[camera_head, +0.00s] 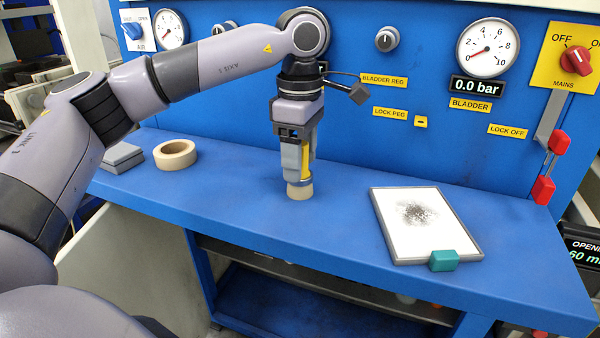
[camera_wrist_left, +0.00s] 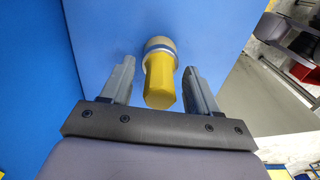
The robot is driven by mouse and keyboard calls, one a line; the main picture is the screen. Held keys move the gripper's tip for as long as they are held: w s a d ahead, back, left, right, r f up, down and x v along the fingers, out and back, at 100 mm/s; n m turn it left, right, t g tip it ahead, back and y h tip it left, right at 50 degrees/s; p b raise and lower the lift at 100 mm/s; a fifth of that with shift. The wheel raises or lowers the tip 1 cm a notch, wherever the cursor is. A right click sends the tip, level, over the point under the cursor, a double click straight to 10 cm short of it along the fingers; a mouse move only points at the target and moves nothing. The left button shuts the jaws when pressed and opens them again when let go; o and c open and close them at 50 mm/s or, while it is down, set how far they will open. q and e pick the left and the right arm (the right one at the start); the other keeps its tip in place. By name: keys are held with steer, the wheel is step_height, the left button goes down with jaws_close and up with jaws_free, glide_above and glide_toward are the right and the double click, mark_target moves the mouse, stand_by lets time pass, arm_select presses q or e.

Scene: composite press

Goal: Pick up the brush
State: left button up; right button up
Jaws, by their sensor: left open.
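The brush has a yellow handle and a pale round head. In the head view the brush (camera_head: 300,189) stands upright on the blue bench, head down, partly hidden by my gripper. In the left wrist view the brush (camera_wrist_left: 160,80) shows between the two fingers, with a gap on each side. My left gripper (camera_head: 297,178) points down around the yellow handle. In the left wrist view the left gripper (camera_wrist_left: 158,75) is open, its grey fingers apart on either side of the handle. My right gripper is not in view.
A white framed plate (camera_head: 400,235) with dark specks lies to the right, a teal block (camera_head: 443,260) at its front edge. A tape roll (camera_head: 175,155) and grey slabs (camera_head: 122,157) lie at the left. The blue panel (camera_head: 340,140) with gauges and knobs rises behind.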

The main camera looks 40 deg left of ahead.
arm_select(q)
jaws_close()
steer(key=shift+r, duration=0.1)
step_height(320, 180, up, 8)
steer(key=shift+r+p, duration=0.25)
steer(key=shift+p, duration=0.05)
step_height(320, 180, up, 11)
steer(key=p, duration=0.5)
steer(key=shift+r, duration=0.2)
